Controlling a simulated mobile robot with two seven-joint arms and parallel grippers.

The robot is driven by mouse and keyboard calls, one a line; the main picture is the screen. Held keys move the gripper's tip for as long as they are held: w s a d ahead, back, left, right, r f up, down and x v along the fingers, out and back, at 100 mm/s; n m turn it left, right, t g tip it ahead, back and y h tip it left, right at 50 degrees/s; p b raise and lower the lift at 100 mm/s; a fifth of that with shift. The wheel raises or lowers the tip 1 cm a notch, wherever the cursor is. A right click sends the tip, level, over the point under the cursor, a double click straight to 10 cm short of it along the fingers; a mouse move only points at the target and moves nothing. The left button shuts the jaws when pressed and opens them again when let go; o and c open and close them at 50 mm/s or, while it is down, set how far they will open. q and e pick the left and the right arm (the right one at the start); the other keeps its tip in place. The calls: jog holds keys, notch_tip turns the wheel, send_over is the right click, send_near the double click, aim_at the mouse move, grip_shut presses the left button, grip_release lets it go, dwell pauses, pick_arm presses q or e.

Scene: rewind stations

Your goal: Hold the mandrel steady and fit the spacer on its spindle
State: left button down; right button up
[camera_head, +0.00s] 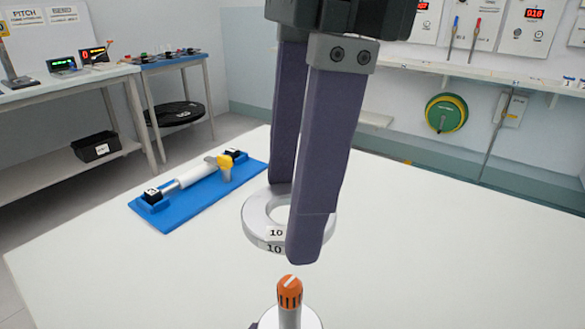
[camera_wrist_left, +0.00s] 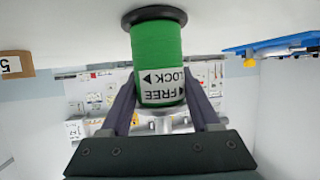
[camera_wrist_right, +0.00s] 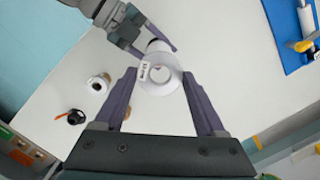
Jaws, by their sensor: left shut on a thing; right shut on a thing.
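The spacer (camera_head: 255,228) is a pale grey ring marked 10. My right gripper (camera_head: 292,222) is shut on it and holds it flat in the air. In the head view the ring appears above and beyond the spindle's orange tip (camera_head: 290,292), apart from it. In the right wrist view the spacer (camera_wrist_right: 159,75) lies between the right fingers, over the pale mandrel end. In the left wrist view my left gripper (camera_wrist_left: 158,88) is shut on the green mandrel (camera_wrist_left: 156,55), which bears a FREE/LOCK label and a dark flange. Most of the mandrel is out of the head view.
A blue tray (camera_head: 215,200) with a white roller and yellow knob lies at the table's far left. A small roll (camera_wrist_right: 98,83) and a dark item (camera_wrist_right: 76,117) lie at left in the right wrist view. The table's right side (camera_head: 450,250) is clear.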

jog(key=shift+f, duration=0.1)
send_over(293, 309)
jog(key=w, duration=0.1)
jog(key=shift+f, duration=2.8)
jog(key=shift+f, duration=3.7)
jog(key=o, duration=1.3)
jog(key=r, duration=0.4)
jog(key=d+r, duration=0.1)
jog(key=r, duration=0.7)
jog(key=shift+w+d, duration=0.15)
jog(key=shift+d, duration=0.1)
